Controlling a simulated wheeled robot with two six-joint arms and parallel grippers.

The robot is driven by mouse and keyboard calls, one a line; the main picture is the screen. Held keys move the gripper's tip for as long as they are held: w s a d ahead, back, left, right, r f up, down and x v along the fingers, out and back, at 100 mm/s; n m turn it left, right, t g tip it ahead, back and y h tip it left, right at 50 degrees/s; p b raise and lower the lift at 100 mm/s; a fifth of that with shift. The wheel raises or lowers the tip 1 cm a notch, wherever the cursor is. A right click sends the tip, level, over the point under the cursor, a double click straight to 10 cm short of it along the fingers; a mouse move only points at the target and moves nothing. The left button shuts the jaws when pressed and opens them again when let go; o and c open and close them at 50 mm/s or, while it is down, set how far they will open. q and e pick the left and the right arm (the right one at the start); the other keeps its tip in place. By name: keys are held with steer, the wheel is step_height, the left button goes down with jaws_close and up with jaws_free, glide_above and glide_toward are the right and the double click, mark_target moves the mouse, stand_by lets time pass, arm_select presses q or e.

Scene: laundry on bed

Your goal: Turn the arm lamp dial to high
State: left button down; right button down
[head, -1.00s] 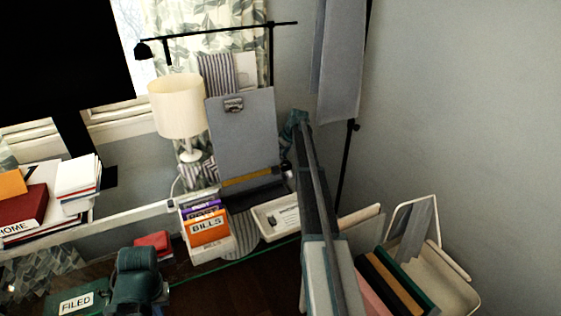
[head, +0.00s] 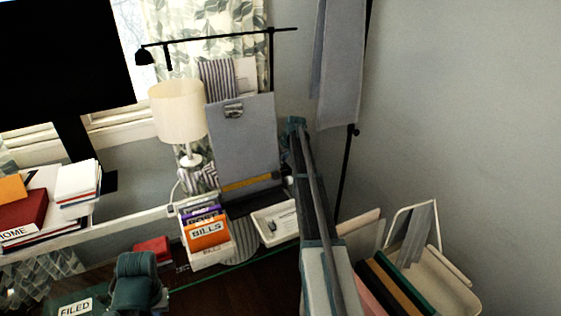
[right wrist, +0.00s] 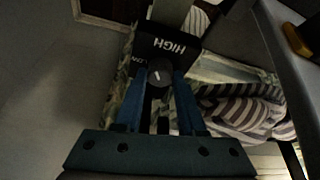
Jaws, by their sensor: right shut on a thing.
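The black arm lamp (head: 215,38) stands behind the clipboard, its small shade at the left end of a long bar. In the right wrist view its round dark dial (right wrist: 160,76) carries a short white mark. A white HIGH label (right wrist: 168,45) sits above the dial and a smaller LOW label (right wrist: 138,60) to its upper left. My right gripper (right wrist: 160,88) is shut on the dial, its blue fingers on both sides. Which label the mark points to is unclear. In the head view my right gripper (head: 296,130) is beside the clipboard, and the dial is hidden.
A grey clipboard (head: 240,145) and a cream table lamp (head: 178,110) stand left of my right gripper. A BILLS file holder (head: 208,235) and a white tray (head: 275,224) are in front. Striped cloth (right wrist: 245,112) lies close to the dial.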

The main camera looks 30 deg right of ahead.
steer(key=shift+m+h, duration=0.6)
steer(key=shift+m, duration=0.8)
steer(key=c, duration=0.5)
jaws_free()
